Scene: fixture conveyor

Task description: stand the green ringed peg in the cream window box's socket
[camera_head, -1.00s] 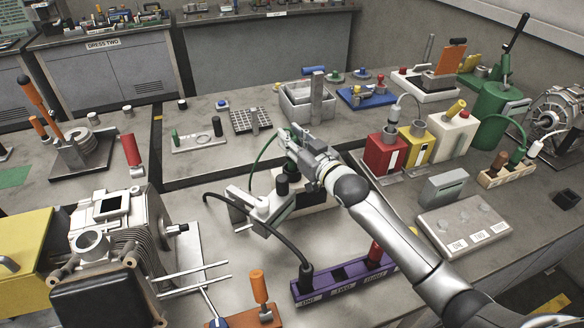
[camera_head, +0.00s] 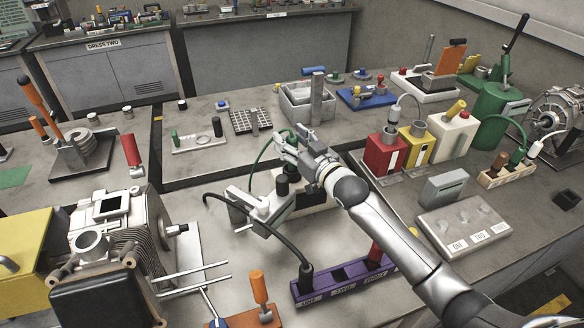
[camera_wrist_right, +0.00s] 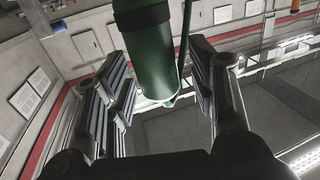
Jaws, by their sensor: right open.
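The green ringed peg (camera_wrist_right: 152,55) shows large in the right wrist view, a green cylinder with a dark band; its far end is cut off by the frame. A thin green cable runs beside it. My right gripper (camera_wrist_right: 165,90) is open, with one finger on each side of the peg; I cannot tell whether either touches. In the head view the right gripper (camera_head: 288,143) is above the middle of the bench and mostly hides the peg. The cream window box (camera_head: 453,132) stands at the right of the row of boxes, with a tilted yellow peg at its top. My left gripper is out of view.
Red (camera_head: 385,155) and yellow (camera_head: 413,144) boxes stand left of the cream box. A purple socket strip (camera_head: 340,283) and a grey labelled panel (camera_head: 462,227) lie nearer. A tray (camera_head: 190,148) holds a small green post. A green canister (camera_head: 490,108) stands right.

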